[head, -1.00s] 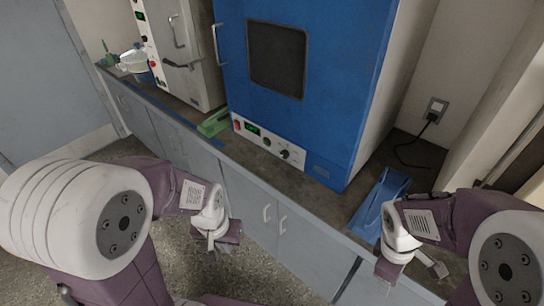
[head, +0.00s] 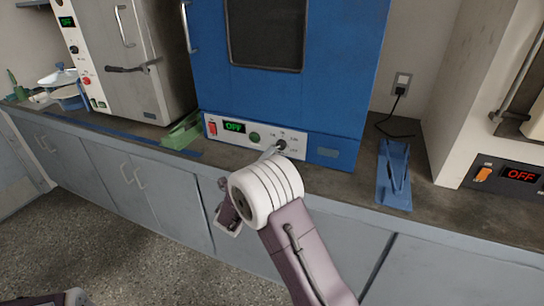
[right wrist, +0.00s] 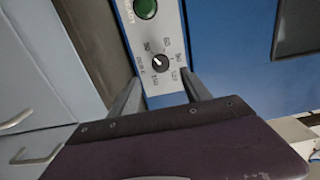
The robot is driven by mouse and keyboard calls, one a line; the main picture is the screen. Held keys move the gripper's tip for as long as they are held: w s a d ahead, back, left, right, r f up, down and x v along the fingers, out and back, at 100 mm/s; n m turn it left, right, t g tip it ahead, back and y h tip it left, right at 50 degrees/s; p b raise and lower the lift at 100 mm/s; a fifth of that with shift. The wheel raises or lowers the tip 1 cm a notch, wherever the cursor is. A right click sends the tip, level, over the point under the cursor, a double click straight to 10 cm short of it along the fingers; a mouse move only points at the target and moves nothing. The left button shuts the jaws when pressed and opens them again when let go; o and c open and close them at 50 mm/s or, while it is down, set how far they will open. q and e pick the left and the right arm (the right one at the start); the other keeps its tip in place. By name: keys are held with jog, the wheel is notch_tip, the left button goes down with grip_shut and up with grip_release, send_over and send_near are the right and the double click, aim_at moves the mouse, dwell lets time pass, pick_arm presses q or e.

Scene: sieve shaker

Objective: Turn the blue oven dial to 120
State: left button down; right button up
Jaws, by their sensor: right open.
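The blue oven (head: 290,100) stands on the counter with a white control panel along its lower front. Its dial (head: 281,145) is a small black knob near the panel's right part. In the right wrist view the dial (right wrist: 160,63) shows a pale mark that seems to point left; the small numbers around it are hard to read. The oven's green display (head: 234,127) reads OFF. My right gripper (right wrist: 162,88) is open, its two fingers on either side of the dial's lower edge; I cannot tell whether they touch it.
A green button (head: 254,137) and a red switch (head: 212,127) share the panel. A green object (head: 183,131) lies left of the oven, a blue stand (head: 394,175) right. A grey oven (head: 130,60) stands at left, another appliance (head: 500,178) at right.

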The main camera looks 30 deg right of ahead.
aim_at(280, 146)
jog(key=shift+w+d, duration=0.2)
jog(key=shift+w, duration=0.15)
jog(key=b+x, duration=0.1)
jog(key=x, duration=0.7)
jog(key=shift+d+b, duration=0.1)
jog(key=shift+b, duration=0.2)
jog(key=shift+r, duration=0.1)
grip_shut()
jog(key=shift+m, duration=0.3)
